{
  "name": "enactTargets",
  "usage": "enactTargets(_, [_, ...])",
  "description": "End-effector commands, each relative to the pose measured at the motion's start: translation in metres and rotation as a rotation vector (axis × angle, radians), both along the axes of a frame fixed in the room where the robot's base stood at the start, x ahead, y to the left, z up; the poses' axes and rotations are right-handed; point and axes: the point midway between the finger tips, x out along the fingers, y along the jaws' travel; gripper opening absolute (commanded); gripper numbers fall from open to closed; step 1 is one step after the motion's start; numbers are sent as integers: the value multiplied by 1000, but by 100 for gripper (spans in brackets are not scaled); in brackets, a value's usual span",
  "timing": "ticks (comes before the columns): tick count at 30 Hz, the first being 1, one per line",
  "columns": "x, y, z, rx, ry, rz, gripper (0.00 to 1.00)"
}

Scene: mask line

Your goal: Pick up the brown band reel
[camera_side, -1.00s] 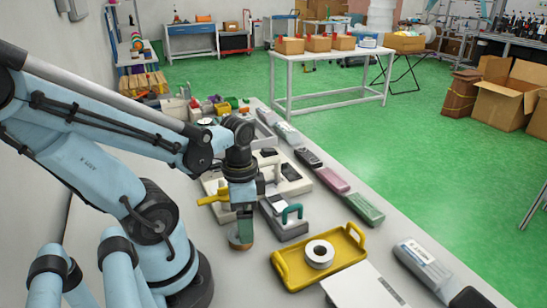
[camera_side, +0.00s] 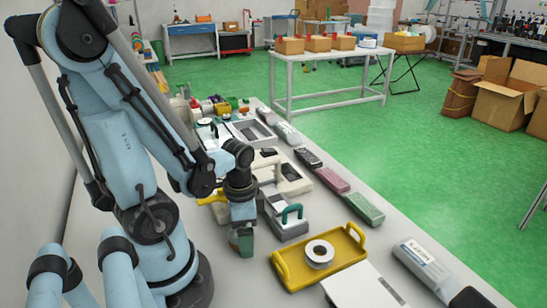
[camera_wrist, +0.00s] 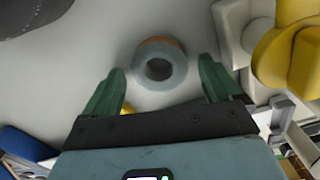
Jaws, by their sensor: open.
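The brown band reel (camera_wrist: 176,64) lies on the grey bench in the wrist view. It is a ring with a grey-blue face, a dark centre hole and a brown edge at its far side. My gripper (camera_wrist: 162,70) is open, with its green fingers to the left and right of the reel and nothing clamped between them. In the side view my gripper (camera_side: 242,241) points down over the bench. The reel does not show there now, and I cannot tell the exact gap between it and the fingertips.
A yellow tray (camera_side: 290,276) holding a white reel (camera_side: 320,254) stands to the right. A grey case with a green handle (camera_side: 287,221) is close to my gripper's right. Yellow parts (camera_wrist: 288,58) lie right in the wrist view. Several packets line the bench edge.

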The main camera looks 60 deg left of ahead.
Motion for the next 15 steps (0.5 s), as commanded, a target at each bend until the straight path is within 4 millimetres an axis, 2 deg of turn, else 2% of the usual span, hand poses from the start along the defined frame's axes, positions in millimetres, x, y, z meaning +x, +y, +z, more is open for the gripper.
enactTargets(3, [0,0,0,0,0,0,92])
enactTargets(4, [0,0,0,0,0,0,88])
enactTargets(15, [0,0,0,0,0,0,32])
